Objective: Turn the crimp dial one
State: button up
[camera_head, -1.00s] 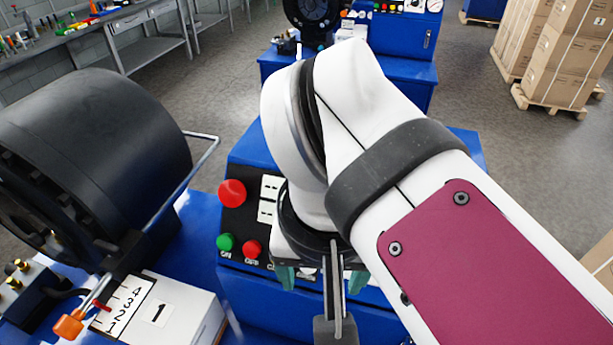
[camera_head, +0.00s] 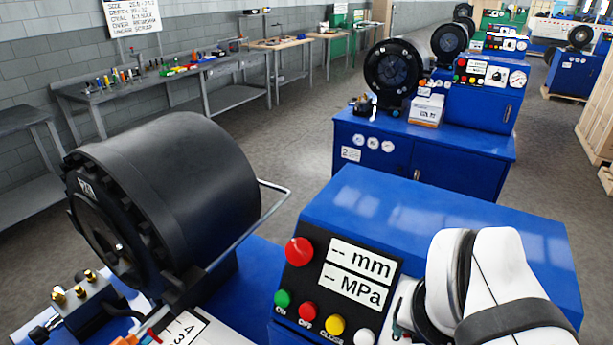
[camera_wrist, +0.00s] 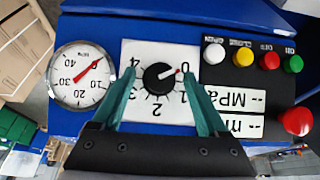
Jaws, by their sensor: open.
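The crimp dial (camera_wrist: 158,78) is a black round knob on a white plate marked 0 to 4, seen upside down in the wrist view. My gripper (camera_wrist: 159,74) is open, with one teal finger on each side of the dial. Gaps show between the fingers and the knob, and I see no contact. In the head view my white arm is at the lower right, over the right part of the control panel (camera_head: 322,255), and the dial is hidden there.
A round pressure gauge (camera_wrist: 80,75) is beside the dial plate. On the dial's other side are several coloured buttons, two displays and a red emergency knob (camera_wrist: 296,121). The black crimper head (camera_head: 165,190) stands left of the panel. Another blue machine (camera_head: 420,150) stands behind.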

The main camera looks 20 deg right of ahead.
grip_shut()
jog(key=shift+d+m+t+y, duration=0.1)
jog(key=shift+m+t+y, duration=0.2)
jog(key=shift+m, duration=0.3)
grip_release()
jog(key=v, duration=1.5)
jog(key=shift+s+r, duration=0.25)
jog(key=shift+r, duration=0.1)
